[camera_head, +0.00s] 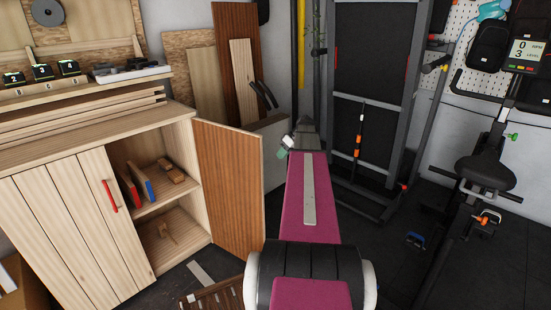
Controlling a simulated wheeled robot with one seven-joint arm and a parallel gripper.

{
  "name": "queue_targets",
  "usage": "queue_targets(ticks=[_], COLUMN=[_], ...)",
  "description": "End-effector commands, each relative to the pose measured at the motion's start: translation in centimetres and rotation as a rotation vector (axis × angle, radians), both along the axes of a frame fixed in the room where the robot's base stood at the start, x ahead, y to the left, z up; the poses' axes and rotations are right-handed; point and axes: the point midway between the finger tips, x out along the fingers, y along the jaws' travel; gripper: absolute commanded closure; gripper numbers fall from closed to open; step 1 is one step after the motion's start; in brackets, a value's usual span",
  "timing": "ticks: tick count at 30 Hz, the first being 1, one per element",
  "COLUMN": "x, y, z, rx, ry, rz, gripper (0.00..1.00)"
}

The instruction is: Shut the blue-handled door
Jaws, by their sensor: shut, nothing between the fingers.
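A wooden cabinet stands at the left. Its right door (230,185) is swung wide open, with its brown face toward me. No blue handle shows on this door; its other face is hidden. The neighbouring door has a red handle (109,196) and looks shut. My gripper (284,147) is at the far end of my magenta arm, just right of the open door's upper edge. It is small in the view, and its fingers are shut and empty. I cannot tell whether it touches the door.
The open cabinet shelves (150,208) hold several small items, one blue. Wooden boards (238,62) lean on the wall behind. A dark rack (370,90) stands behind my arm, and an exercise bike (484,174) is at the right. Slats lie on the floor below the door.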

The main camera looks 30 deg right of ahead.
Motion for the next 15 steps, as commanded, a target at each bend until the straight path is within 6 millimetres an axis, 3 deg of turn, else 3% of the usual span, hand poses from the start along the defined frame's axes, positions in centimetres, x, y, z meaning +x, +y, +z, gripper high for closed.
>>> queue_targets(ticks=[12, 15], x=[1.5, 0.8], y=[4.5, 6.1], z=[-6.2, -6.2], rx=[0.001, 0.000], ry=[0.001, 0.000], rz=[0.001, 0.002], gripper=[1.00, 1.00])
